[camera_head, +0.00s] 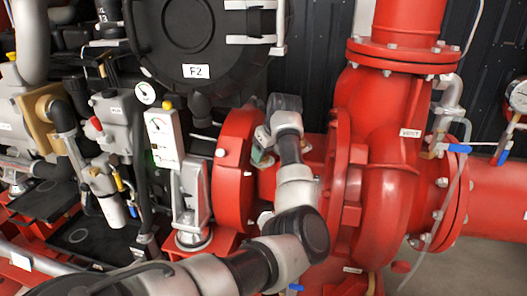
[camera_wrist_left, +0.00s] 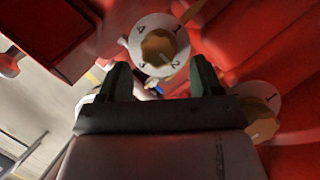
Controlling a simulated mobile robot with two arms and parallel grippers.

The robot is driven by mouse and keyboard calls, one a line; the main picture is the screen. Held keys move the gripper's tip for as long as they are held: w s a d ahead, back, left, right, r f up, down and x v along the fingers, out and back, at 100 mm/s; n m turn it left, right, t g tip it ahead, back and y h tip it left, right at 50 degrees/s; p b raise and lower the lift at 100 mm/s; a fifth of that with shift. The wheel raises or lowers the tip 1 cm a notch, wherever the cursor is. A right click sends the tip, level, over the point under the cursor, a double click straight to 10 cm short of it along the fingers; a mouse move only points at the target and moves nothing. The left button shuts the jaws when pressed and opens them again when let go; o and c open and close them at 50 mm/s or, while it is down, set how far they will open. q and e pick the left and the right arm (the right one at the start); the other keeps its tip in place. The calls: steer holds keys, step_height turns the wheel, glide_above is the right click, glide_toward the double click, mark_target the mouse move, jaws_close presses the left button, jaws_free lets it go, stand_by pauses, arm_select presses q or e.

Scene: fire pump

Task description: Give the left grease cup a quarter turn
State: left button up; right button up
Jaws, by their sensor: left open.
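In the left wrist view a brass grease cup (camera_wrist_left: 158,47) sits at the centre of a round white dial with numbers around its rim. A second brass cup (camera_wrist_left: 260,118) on a similar dial shows at the right, partly hidden by my gripper. I cannot tell for certain which is the left one. My left gripper (camera_wrist_left: 161,76) is open, its two dark fingers apart, with the first cup just beyond and between the fingertips; no contact shows. In the head view my left gripper (camera_head: 262,156) is beside the red pump housing, and the cups are hidden there. My right gripper is not in view.
The red pump casing (camera_head: 389,200) stands close on the right of my arm, and a red round flange (camera_head: 233,180) on its left. A gauge panel (camera_head: 164,139) and engine parts fill the left. Bare floor shows at lower right.

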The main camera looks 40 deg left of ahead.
arm_select(q)
steer(key=shift+w+a, duration=0.1)
steer(key=shift+a, duration=0.6)
steer(key=shift+w+a+f, duration=0.1)
steer(key=shift+a+f, duration=0.15)
steer(key=shift+f, duration=0.3)
steer(key=shift+c, duration=0.4)
steer(key=c, duration=0.8)
steer(key=shift+m+t, duration=0.3)
steer(key=shift+m, duration=0.3)
steer(key=shift+c, duration=0.2)
